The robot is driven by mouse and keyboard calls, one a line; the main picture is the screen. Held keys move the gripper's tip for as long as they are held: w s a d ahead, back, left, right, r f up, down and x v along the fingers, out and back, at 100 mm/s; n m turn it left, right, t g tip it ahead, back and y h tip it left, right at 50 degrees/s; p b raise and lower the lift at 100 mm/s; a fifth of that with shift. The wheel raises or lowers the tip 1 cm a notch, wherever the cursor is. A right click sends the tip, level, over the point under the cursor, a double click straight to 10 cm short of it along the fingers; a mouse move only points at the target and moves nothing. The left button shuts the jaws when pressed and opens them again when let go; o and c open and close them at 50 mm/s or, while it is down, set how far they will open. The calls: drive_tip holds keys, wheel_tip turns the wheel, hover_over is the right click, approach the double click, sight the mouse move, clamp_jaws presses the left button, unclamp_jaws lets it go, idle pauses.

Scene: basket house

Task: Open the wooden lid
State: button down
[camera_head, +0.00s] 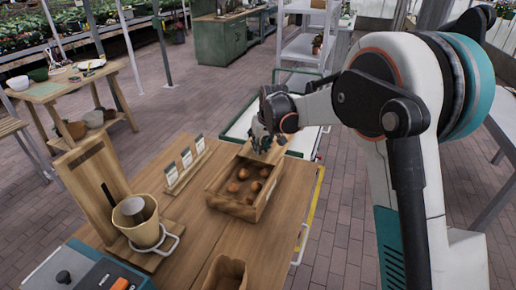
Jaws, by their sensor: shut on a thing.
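A wooden box (232,207) stands on the wooden table near its right edge, with several brown round bulbs (243,174) showing inside. A light wooden piece, apparently the lid (271,154), stands up at the back of the box. My gripper (261,140) is at the top of this piece and shut on it, seen small and dark. The fingertips are partly hidden, and I cannot tell how the lid is joined to the box.
A small rack with white cards (184,167) stands left of the box. Further left is a wooden stand with a beige pot (138,222). A paper-like brown container (226,273) is at the front. A white cart (238,124) stands behind the table.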

drive_tip(key=c, duration=1.4)
unclamp_jaws()
drive_tip(key=shift+c, duration=0.2)
drive_tip(key=v, duration=1.2)
